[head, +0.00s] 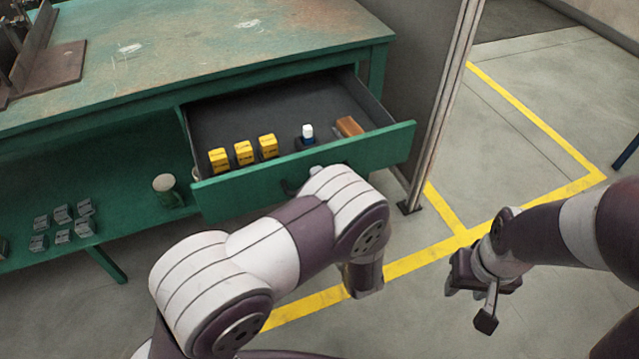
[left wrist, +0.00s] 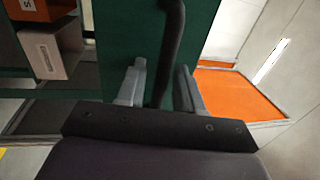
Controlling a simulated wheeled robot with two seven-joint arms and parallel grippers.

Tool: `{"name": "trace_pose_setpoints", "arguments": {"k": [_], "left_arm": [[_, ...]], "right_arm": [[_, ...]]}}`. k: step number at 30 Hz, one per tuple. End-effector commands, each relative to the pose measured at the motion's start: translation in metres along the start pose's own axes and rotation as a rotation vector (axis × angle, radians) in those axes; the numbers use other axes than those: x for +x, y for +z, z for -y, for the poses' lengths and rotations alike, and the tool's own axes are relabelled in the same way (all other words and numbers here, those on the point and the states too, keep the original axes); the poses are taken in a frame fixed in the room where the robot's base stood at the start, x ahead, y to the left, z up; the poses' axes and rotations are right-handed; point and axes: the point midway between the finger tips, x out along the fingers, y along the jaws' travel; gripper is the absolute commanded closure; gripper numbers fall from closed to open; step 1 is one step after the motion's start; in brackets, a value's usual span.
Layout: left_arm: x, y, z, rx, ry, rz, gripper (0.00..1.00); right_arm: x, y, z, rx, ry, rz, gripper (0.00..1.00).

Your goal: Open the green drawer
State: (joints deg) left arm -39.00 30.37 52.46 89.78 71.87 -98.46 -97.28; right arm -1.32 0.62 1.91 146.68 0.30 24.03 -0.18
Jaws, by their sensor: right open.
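The green drawer (head: 300,168) stands pulled out from the green workbench. Its green front also fills the middle of the left wrist view (left wrist: 120,45). A dark bar handle (left wrist: 170,50) is on that front; only a bit of it shows in the head view (head: 290,187). My left gripper (left wrist: 160,88) is around the handle, with a finger on each side and visible gaps between. In the head view my left arm hides this gripper. My right gripper (head: 471,304) is open and empty over the floor, right of the drawer and apart from it.
The drawer holds several yellow boxes (head: 244,153), a white-capped blue bottle (head: 308,135) and a brown block (head: 349,126). A mug (head: 165,188) and several grey parts (head: 63,214) sit on the lower shelf. A metal post (head: 440,110) stands right of the drawer.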

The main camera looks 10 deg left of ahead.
Motion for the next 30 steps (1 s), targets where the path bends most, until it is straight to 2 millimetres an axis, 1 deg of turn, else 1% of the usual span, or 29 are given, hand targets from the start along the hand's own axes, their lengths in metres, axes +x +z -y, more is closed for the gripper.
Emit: {"name": "trace_pose_setpoints", "arguments": {"k": [4, 7, 11, 15, 19, 21, 24, 30], "left_arm": [[-0.006, -0.001, 0.001, 0.000, 0.000, -0.003, 0.64], [-0.021, -0.001, 0.002, 0.001, 0.000, -0.005, 0.64], [-0.053, -0.002, 0.003, 0.002, 0.000, -0.008, 0.64], [-0.090, -0.002, 0.003, 0.001, -0.001, -0.008, 0.64], [-0.115, -0.001, 0.002, -0.001, -0.001, -0.004, 0.64], [-0.122, 0.000, 0.001, 0.000, -0.001, -0.002, 0.64], [-0.127, 0.000, 0.000, 0.000, 0.000, 0.000, 0.64], [-0.127, 0.000, 0.000, 0.000, 0.000, 0.001, 0.64]], "right_arm": [[-0.002, 0.000, 0.000, 0.000, 0.000, 0.000, 0.57], [-0.007, -0.001, 0.000, 0.000, 0.000, 0.000, 0.57], [-0.015, -0.002, 0.000, 0.000, 0.000, 0.000, 0.57], [-0.022, -0.003, 0.000, 0.000, 0.000, 0.000, 0.57], [-0.025, -0.003, 0.000, 0.000, 0.000, 0.000, 0.57], [-0.025, -0.003, 0.000, 0.000, 0.000, 0.000, 0.57], [-0.025, -0.003, 0.000, 0.000, 0.000, 0.000, 0.57], [-0.025, -0.003, 0.000, 0.000, 0.000, 0.000, 0.57]]}}
